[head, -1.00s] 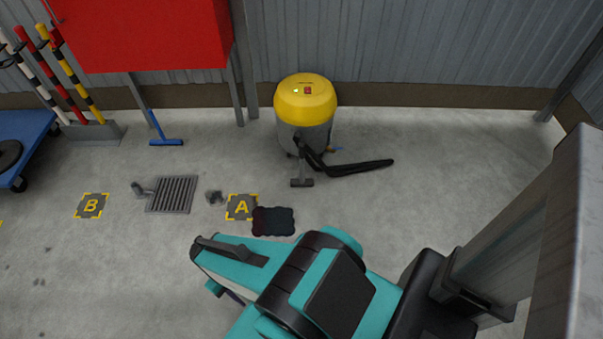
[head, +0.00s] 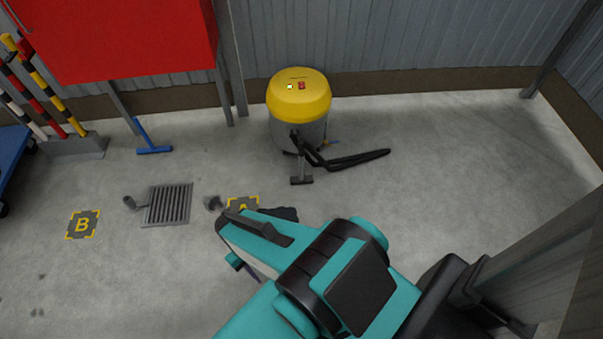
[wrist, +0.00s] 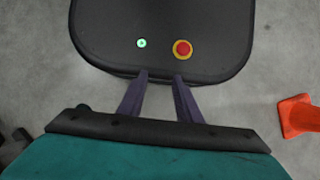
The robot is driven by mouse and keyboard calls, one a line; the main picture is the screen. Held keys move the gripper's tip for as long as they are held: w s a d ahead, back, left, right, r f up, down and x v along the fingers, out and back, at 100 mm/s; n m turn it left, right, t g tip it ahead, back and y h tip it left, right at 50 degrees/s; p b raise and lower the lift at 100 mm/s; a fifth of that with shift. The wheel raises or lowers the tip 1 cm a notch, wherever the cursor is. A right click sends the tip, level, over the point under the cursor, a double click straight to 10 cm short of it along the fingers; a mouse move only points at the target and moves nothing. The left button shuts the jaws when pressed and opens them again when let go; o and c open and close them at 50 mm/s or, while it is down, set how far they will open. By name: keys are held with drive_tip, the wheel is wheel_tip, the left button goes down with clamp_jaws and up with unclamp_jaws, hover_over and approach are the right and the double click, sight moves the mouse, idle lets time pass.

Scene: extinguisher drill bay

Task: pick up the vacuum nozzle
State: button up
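The vacuum nozzle (head: 301,180) is a small dark floor head on a grey tube. It rests on the floor in front of the yellow and grey vacuum (head: 298,100) in the head view. A black hose (head: 350,160) lies beside it to the right. My gripper (wrist: 160,76) shows in the wrist view with two purple fingers apart and nothing between them. It points down over my own dark base top. In the head view my teal wrist is nearer than the nozzle and well apart from it, and mostly hides the fingers.
A blue squeegee (head: 153,149) stands by the red cabinet (head: 120,35). An orange cone (wrist: 297,115) shows in the wrist view. Floor right of the hose is clear.

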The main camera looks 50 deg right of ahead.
drive_tip(key=o, duration=0.4)
drive_tip(key=shift+d+f, duration=0.15)
drive_tip(key=w+f+m+t+y+b, duration=0.4)
drive_tip(key=w+f+m+y+b, duration=0.3)
drive_tip(key=w+f+m+b, duration=0.4)
drive_tip(key=w+d+f+m+t+y+b, duration=0.2)
drive_tip(key=w+d+f+m+t+b, duration=0.1)
drive_tip(key=w+d+m+t+b, duration=0.8)
drive_tip(key=w+d+f+m+t+h+b, duration=0.15)
drive_tip(key=d+m, duration=0.25)
drive_tip(key=d, duration=0.8)
drive_tip(key=w+d+m+t+h+b, duration=0.2)
drive_tip(key=d+m+t+h+b, duration=0.15)
drive_tip(key=d, duration=0.85)
drive_tip(key=s+d+m+t+h+b, duration=0.1)
drive_tip(key=s+d+m+h, duration=0.1)
drive_tip(key=d, duration=0.4)
drive_tip(key=s+d+m+t+h+b, duration=0.1)
drive_tip(key=s+d+m+h, duration=0.1)
drive_tip(key=d, duration=0.4)
drive_tip(key=s+d+r+m+t+h+b, duration=0.1)
drive_tip(key=s+d+m+h+b, duration=0.1)
drive_tip(key=d, duration=0.4)
drive_tip(key=shift+s+d+m, duration=0.3)
drive_tip(key=shift+s+m, duration=0.55)
drive_tip(key=shift+m, duration=0.1)
